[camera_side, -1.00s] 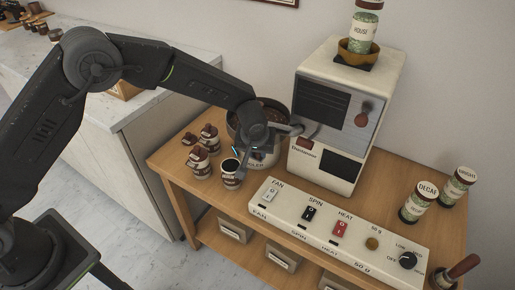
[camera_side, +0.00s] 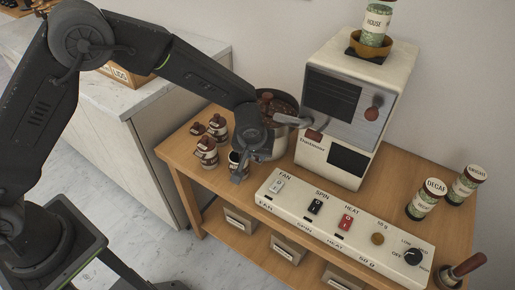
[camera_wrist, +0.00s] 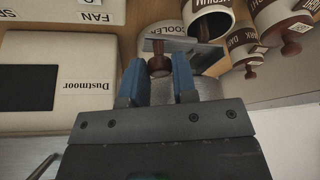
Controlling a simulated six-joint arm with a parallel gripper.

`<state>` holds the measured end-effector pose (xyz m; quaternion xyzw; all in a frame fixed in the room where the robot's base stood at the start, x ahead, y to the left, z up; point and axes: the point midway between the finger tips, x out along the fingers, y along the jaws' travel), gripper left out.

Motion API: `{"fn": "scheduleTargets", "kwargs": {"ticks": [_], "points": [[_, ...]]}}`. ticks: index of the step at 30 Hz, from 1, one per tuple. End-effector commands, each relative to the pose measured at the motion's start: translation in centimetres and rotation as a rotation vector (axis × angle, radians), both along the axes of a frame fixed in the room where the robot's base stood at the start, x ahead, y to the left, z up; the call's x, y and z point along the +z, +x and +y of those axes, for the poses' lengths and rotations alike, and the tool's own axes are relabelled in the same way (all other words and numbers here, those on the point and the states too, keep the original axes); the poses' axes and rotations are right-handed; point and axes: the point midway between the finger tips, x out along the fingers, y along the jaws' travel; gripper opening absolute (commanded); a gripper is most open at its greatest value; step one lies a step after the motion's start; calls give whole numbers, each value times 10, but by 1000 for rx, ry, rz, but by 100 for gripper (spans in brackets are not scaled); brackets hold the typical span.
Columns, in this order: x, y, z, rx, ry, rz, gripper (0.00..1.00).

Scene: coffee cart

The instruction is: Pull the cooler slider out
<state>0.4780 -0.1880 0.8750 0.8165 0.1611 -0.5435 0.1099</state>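The cooler is the round metal pan (camera_side: 279,101) left of the roaster, holding dark contents. The slider is a shiny flat metal plate (camera_wrist: 190,47) with a small brown knob (camera_wrist: 158,66). In the side view my gripper (camera_side: 240,173) is low in front of the cooler and hides the slider.
The Dustmoor roaster (camera_side: 351,113) stands close to the right of the gripper. A switch panel (camera_side: 335,223) lies along the table front. Labelled canisters (camera_side: 207,151) stand close on the left, and a MEDIUM cup (camera_wrist: 209,20) is beside the slider. DECAF (camera_side: 428,200) is far right.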

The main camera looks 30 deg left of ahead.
Motion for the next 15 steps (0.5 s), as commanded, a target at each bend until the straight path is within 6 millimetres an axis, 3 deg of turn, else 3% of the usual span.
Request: {"fn": "scheduleTargets", "kwargs": {"ticks": [8,15], "points": [[-1,-3,0,0,5,8,50],[1,-2,0,0,3,6,50]]}}
